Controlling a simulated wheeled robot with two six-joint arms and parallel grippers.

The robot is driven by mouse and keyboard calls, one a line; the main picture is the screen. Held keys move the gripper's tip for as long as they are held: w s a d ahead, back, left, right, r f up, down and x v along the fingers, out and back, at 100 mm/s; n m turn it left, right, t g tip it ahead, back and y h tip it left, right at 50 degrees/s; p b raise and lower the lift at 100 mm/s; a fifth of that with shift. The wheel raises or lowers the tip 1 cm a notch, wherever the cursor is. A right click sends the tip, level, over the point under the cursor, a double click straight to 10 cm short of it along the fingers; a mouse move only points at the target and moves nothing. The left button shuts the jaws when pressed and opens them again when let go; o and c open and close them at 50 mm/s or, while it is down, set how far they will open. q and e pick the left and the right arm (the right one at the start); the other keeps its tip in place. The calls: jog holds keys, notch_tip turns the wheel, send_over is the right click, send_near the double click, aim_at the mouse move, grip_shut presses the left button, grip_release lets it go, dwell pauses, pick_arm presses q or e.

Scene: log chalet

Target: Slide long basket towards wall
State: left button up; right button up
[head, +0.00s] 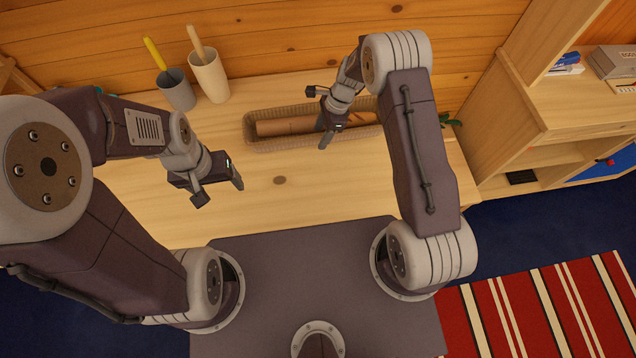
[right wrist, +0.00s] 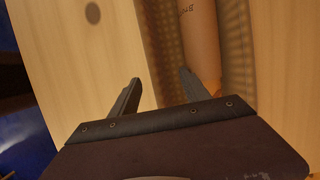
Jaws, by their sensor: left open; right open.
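The long woven basket (head: 283,144) lies lengthwise on the wooden table, near the log wall (head: 300,40). A long brown roll (head: 283,126) with printing lies inside it. My right gripper (head: 320,115) is open over the basket. In the right wrist view, its open fingers (right wrist: 160,90) appear on either side of one long basket wall (right wrist: 163,50), one over the table and one over the inside by the roll (right wrist: 200,30). I cannot tell whether they touch it. My right arm hides the basket's right end. My left gripper (head: 219,191) is open and empty above the table, left of the basket.
A grey cup (head: 176,92) with a yellow-handled item and a cream cup (head: 210,78) with a wooden utensil stand at the table's back left. A green plant (head: 449,121) shows behind my right arm. A wooden shelf unit (head: 515,150) stands right. The table front is clear.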

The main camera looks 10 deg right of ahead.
jog(key=p+v, duration=0.5)
jog(key=v, duration=0.2)
jog(key=shift+f, duration=0.1)
jog(key=shift+s, duration=0.1)
dwell(0.4)
